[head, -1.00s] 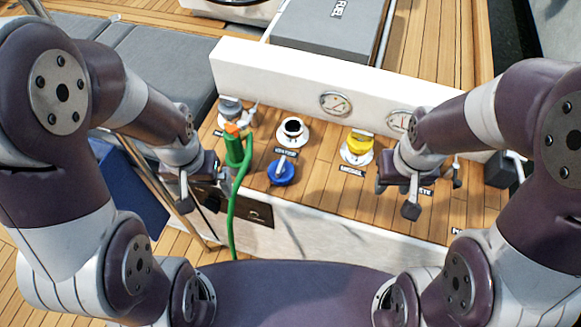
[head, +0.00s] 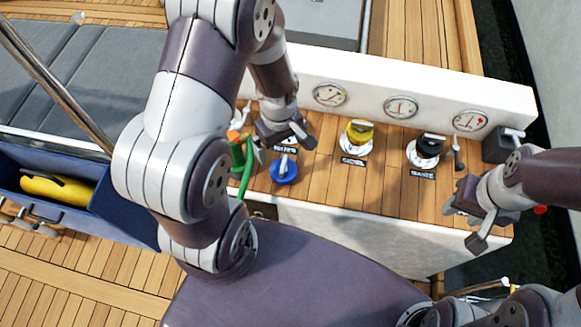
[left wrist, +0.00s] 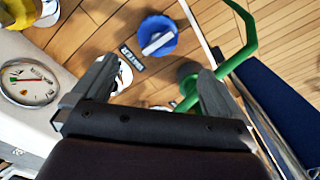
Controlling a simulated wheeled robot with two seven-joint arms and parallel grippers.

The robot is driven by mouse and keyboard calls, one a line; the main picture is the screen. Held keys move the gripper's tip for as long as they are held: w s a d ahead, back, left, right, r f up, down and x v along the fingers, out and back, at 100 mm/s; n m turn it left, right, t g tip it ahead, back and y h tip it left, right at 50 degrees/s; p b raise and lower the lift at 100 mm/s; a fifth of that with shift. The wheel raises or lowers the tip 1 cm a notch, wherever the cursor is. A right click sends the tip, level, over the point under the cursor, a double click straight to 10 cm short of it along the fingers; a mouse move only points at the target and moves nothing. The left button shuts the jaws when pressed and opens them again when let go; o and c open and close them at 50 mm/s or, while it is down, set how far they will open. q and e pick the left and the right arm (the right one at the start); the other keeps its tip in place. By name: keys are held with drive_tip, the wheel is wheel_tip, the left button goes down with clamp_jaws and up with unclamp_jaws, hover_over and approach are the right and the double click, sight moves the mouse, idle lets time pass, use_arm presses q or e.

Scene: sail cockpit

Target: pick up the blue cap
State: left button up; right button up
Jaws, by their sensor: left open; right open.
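The blue cap (head: 284,170) lies on the wooden deck ledge in front of the white panel, with a pale bar handle across its top. In the left wrist view the blue cap (left wrist: 158,36) is beyond the fingertips, apart from them. My left gripper (head: 284,143) is open and just behind the cap in the head view, above the ledge. It covers the fitting behind the cap. Its fingers also show in the left wrist view (left wrist: 155,88), with nothing between them that I can see held. My right gripper (head: 468,228) is open and empty at the ledge's right end.
A yellow cap (head: 360,134) and a black cap (head: 429,147) sit on fittings to the right. The white panel (head: 365,85) with gauges rises behind. Bare ledge lies between the blue and yellow caps.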

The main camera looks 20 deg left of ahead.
sight(283, 164)
use_arm(q)
wheel_tip(283, 164, down, 7)
drive_tip(key=shift+r, duration=0.1)
drive_tip(key=f, duration=0.5)
drive_tip(key=shift+w+d, duration=0.1)
drive_tip(key=shift+d, duration=0.1)
drive_tip(key=shift+w+f, duration=0.1)
drive_tip(key=shift+f, duration=0.3)
drive_tip(key=c, duration=1.1)
